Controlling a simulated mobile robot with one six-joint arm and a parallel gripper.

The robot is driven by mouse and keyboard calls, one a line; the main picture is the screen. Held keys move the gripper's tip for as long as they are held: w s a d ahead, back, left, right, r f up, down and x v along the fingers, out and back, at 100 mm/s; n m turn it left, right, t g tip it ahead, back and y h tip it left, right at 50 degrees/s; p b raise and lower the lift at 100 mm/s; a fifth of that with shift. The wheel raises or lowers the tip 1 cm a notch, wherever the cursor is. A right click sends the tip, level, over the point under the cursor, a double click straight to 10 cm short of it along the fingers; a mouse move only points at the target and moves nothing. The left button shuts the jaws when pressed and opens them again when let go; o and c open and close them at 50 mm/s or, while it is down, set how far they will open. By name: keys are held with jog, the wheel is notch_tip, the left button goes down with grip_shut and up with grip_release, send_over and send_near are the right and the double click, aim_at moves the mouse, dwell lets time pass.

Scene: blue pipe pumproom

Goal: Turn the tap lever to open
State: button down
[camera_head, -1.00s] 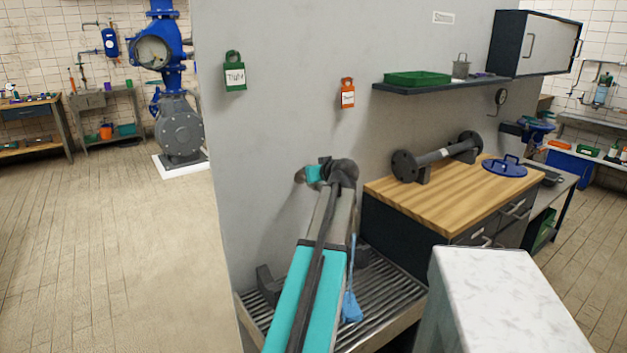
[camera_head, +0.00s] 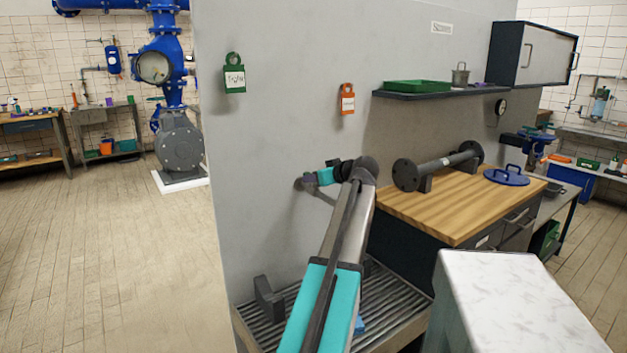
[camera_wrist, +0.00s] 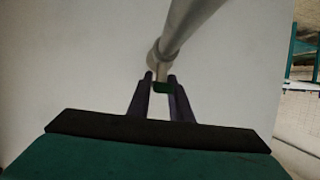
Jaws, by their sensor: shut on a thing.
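The tap is a grey pipe on the pale wall, and part of it (camera_head: 307,184) shows just left of my teal wrist in the head view. In the wrist view the grey pipe (camera_wrist: 186,30) comes down from the top to a rounded end between my fingers. A small dark green piece (camera_wrist: 164,88), which looks like the tap lever, sits between the fingers. My gripper (camera_wrist: 160,77) is shut on it. In the head view my arm hides the fingers and the lever.
A slatted metal drain bench (camera_head: 395,300) stands below the tap. A wooden worktop (camera_head: 460,207) with a flanged pipe (camera_head: 440,163) is to the right. Green (camera_head: 235,80) and orange (camera_head: 347,100) tags hang on the wall above. Open floor lies left of the wall.

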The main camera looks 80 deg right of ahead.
jog(key=c, duration=1.6)
grip_release()
jog(key=shift+c, duration=0.2)
jog(key=v, duration=1.4)
jog(key=shift+w+d, duration=0.1)
